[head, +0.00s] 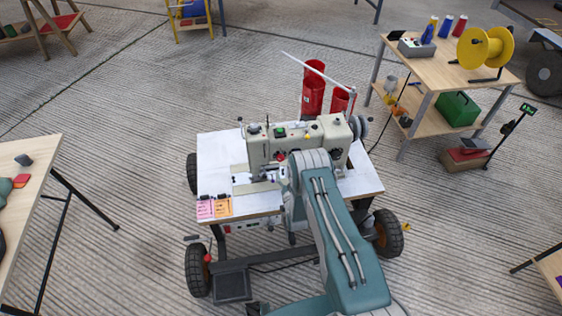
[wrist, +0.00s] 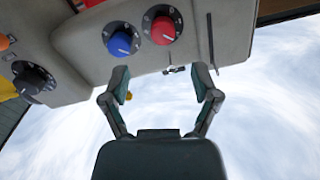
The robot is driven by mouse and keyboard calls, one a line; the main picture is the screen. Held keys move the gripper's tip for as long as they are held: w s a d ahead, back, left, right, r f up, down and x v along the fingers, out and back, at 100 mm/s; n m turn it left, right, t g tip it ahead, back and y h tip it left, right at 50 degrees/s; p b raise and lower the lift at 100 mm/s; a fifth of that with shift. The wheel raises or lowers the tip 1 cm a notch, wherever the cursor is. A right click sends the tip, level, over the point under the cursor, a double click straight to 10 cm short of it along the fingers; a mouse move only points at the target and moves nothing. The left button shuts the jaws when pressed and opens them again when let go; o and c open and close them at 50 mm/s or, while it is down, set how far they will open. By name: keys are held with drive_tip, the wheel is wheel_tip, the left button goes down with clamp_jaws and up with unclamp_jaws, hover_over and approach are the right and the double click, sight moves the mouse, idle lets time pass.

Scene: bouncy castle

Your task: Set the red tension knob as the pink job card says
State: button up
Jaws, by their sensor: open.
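The red tension knob (wrist: 163,28) is on the grey machine housing near the top of the wrist view. It has a pale mark at its lower part; its scale is too small to read. A blue knob (wrist: 121,43) is beside it on the left and a black knob (wrist: 35,80) is farther left. My gripper (wrist: 161,84) is open and empty, its fingers apart below the red knob, not around it. In the head view, the pink job card (head: 205,208) lies at the table's front left corner, its writing unreadable. My arm hides part of the sewing machine (head: 325,133).
An orange card (head: 223,206) lies beside the pink one. The white machine table (head: 218,150) stands on wheels. Red cylindrical bins (head: 313,90) stand behind it. A wooden bench with a yellow reel (head: 484,48) is at the back right, and another table (head: 35,165) is at the left.

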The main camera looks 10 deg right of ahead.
sight(281, 160)
drive_tip(key=w, duration=0.6)
drive_tip(key=shift+w+a, duration=0.3)
drive_tip(key=shift+w, duration=0.4)
drive_tip(key=shift+w+d, duration=0.15)
drive_tip(key=shift+w, duration=0.1)
clamp_jaws()
